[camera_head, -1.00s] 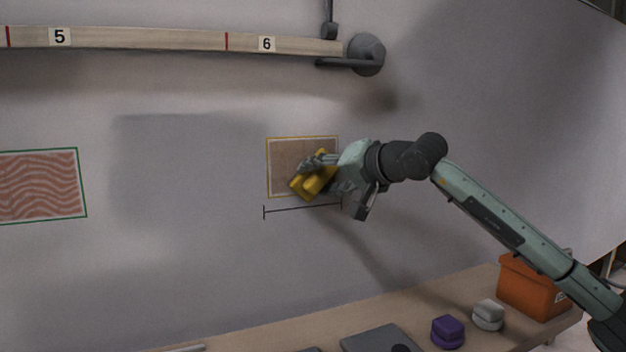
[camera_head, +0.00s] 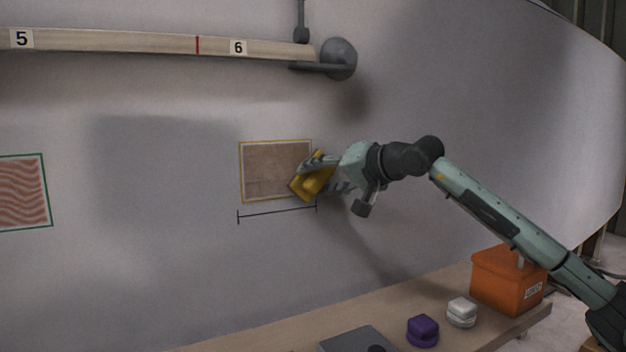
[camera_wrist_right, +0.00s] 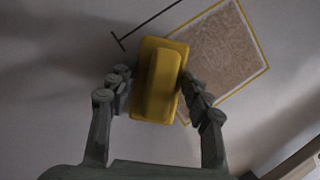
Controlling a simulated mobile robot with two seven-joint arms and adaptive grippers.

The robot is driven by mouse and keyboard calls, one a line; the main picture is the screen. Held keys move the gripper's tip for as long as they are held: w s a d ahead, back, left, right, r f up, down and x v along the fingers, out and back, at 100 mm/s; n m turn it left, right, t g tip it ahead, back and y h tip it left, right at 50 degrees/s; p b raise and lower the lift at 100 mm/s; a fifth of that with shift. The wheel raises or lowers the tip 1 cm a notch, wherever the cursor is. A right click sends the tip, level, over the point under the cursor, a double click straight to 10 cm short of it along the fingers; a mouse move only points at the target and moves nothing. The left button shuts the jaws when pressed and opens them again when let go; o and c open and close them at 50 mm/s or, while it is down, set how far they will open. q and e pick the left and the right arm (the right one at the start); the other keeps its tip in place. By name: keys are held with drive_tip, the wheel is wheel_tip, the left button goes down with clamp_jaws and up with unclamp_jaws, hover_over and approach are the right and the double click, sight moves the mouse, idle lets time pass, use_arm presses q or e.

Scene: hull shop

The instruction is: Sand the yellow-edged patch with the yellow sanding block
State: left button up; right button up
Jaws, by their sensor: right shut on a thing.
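The yellow-edged patch (camera_head: 272,170) is a brown rectangle on the grey hull wall, left of my right gripper in the head view. It also shows at the upper right of the right wrist view (camera_wrist_right: 222,55). My right gripper (camera_head: 318,177) is shut on the yellow sanding block (camera_head: 308,185), with fingers on both sides of it in the right wrist view (camera_wrist_right: 158,80). The block is tilted and overlaps the patch's right edge in the head view. I cannot tell whether it touches the wall. My left gripper is not in view.
A wooden batten (camera_head: 130,42) numbered 5 and 6 runs above. A green-edged patch (camera_head: 22,195) is at the left. The bench (camera_head: 270,335) below holds a purple block (camera_head: 422,331), a white block (camera_head: 461,312), a grey plate (camera_head: 352,341) and an orange bin (camera_head: 505,282).

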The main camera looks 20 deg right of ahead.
wheel_tip(320, 180, up, 2)
drive_tip(key=shift+d+p, duration=0.1)
drive_tip(key=shift+p, duration=0.5)
drive_tip(key=shift+a+r, duration=0.1)
drive_tip(key=shift+a, duration=1.5)
drive_tip(key=shift+s+a+f, duration=0.1)
drive_tip(key=shift+a+f, duration=0.1)
drive_tip(key=shift+a, duration=1.7)
drive_tip(key=shift+s+a, duration=0.15)
drive_tip(key=shift+a, duration=3.8)
drive_tip(key=shift+a+r+p, duration=0.1)
drive_tip(key=shift+r+p, duration=0.2)
drive_tip(key=shift+r, duration=0.65)
drive_tip(key=shift+d+r+b, duration=0.1)
drive_tip(key=shift+d+b, duration=0.2)
drive_tip(key=shift+d, duration=2.75)
drive_tip(key=shift+w+d, duration=0.15)
drive_tip(key=shift+d, duration=2.1)
drive_tip(key=shift+w+d, duration=0.15)
drive_tip(key=shift+d, duration=2.1)
drive_tip(key=o, duration=0.4)
drive_tip(key=c, duration=0.4)
drive_tip(key=shift+s+f, duration=0.15)
drive_tip(key=shift+f, duration=0.05)
